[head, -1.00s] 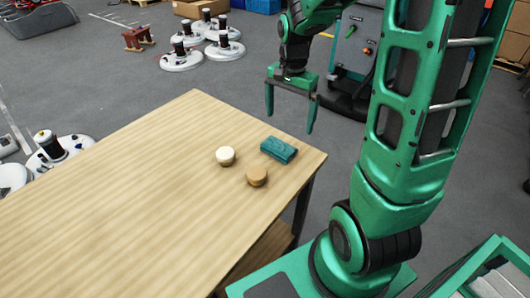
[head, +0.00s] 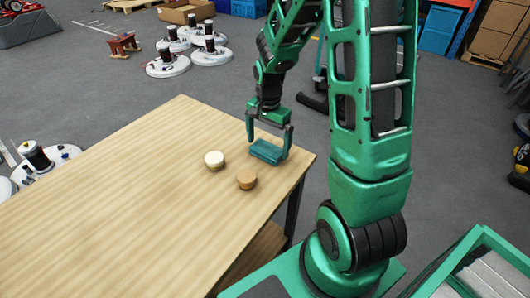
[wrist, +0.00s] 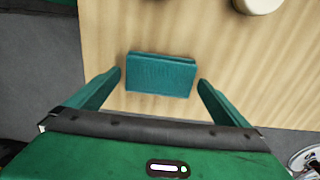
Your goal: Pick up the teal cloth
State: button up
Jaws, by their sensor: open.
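The teal cloth (head: 267,152) is a small folded block lying flat on the wooden table (head: 130,200) near its right corner. It also shows in the wrist view (wrist: 160,76), between my two fingers. My gripper (head: 268,148) is open, with its fingers pointing down around the cloth's two ends. In the wrist view my gripper (wrist: 160,85) has a gap between each finger and the cloth. I cannot tell exactly how high the fingertips are above the table.
A cream round object (head: 214,160) and a tan round object (head: 246,179) stand on the table just left of the cloth. The table's left part is bare. Several scrubber discs (head: 168,64) sit on the floor behind. A green bin (head: 465,262) is at the lower right.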

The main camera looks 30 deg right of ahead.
aim_at(268, 148)
jog(key=shift+f, duration=0.75)
jog(key=shift+c, duration=0.6)
jog(key=c, duration=0.9)
jog(key=shift+r, duration=0.15)
jog(key=shift+r, duration=0.6)
notch_tip(268, 148, up, 3)
jog(key=shift+r, duration=0.1)
jog(key=s+a+r, duration=0.3)
jog(key=a+r, duration=0.3)
jog(key=a, duration=0.5)
jog(key=shift+s+r, duration=0.2)
jog(key=shift+s, duration=0.2)
